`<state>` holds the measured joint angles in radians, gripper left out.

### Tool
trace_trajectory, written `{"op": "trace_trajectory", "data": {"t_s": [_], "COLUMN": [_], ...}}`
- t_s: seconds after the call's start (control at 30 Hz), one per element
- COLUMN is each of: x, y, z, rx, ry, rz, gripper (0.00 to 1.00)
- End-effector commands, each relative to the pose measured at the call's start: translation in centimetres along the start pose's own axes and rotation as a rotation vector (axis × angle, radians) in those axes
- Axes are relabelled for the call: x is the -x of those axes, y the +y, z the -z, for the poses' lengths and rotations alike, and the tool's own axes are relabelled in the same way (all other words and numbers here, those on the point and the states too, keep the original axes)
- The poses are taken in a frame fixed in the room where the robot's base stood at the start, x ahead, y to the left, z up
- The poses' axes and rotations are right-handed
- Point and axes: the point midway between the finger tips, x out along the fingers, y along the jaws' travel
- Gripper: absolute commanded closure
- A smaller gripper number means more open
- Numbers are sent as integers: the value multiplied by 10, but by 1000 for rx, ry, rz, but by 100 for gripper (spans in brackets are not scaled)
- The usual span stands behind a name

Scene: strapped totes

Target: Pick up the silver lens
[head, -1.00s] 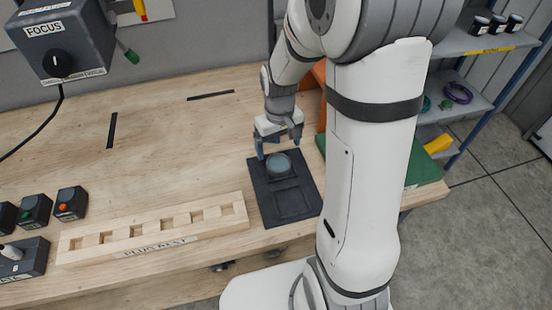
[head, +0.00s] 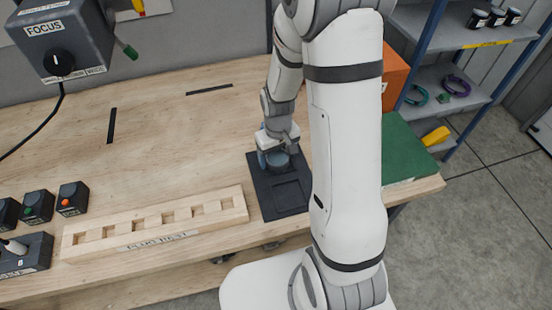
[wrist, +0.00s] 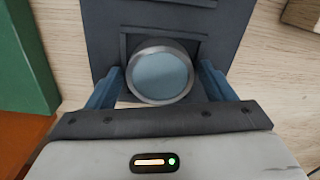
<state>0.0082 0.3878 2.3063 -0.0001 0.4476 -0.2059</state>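The silver lens (wrist: 160,76) is a round disc with a silver rim and pale blue glass. It sits on the dark tray (wrist: 236,20), at the tray's far end in the head view (head: 287,195). In the wrist view my gripper (wrist: 161,72) is open, with one blue finger on each side of the lens. A small gap shows between each fingertip and the rim. In the head view my gripper (head: 275,160) is down at the lens (head: 280,158) and partly covers it.
A wooden plug rest (head: 155,227) lies left of the tray. Button boxes (head: 72,200) stand at the far left. The bench middle is clear.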

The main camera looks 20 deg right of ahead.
Motion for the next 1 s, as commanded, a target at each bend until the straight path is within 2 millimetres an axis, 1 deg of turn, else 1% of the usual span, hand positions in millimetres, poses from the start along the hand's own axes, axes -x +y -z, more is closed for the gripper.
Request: {"op": "trace_trajectory", "data": {"t_s": [0.03,0.4,0.5,0.77,0.87,1.0], "x": [0,0,0,4,13,36], "y": [0,0,0,1,1,1], "z": [0,0,0,1,1,2], "rx": [0,-1,-1,-1,-2,-2], "ry": [0,0,1,2,5,8], "rz": [0,0,0,0,-1,-2], "gripper": [28,59,65,65,65,65]}}
